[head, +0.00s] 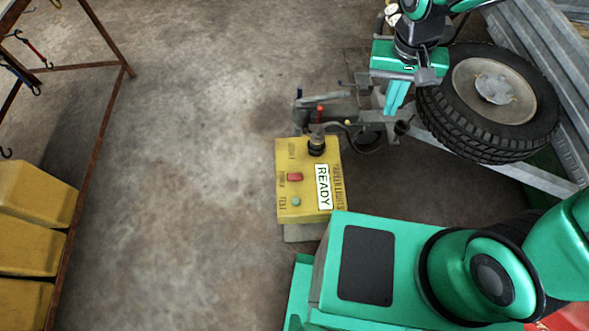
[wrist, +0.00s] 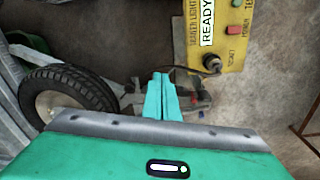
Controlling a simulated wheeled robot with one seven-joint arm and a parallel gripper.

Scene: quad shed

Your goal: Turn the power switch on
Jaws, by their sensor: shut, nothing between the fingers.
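The yellow trailer lights box (head: 285,158) stands at the centre of the head view, with a white READY label (head: 323,187). Its red power switch (head: 295,177) sits between a green test button (head: 296,202) and a black socket plug (head: 316,146). Whether the switch is on or off cannot be told. In the wrist view the box (wrist: 238,55) is at the upper right, with the red switch (wrist: 233,30) near its right side. My gripper (head: 393,108) is shut and empty, to the right of and beyond the box. Its fingers (wrist: 163,90) are apart from the box.
A trailer wheel (head: 492,102) and grey hitch (head: 345,115) lie beyond and right of the box. Yellow bins (head: 30,230) and a rusty rack frame (head: 103,125) stand at the left. The concrete floor (head: 185,150) between is clear.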

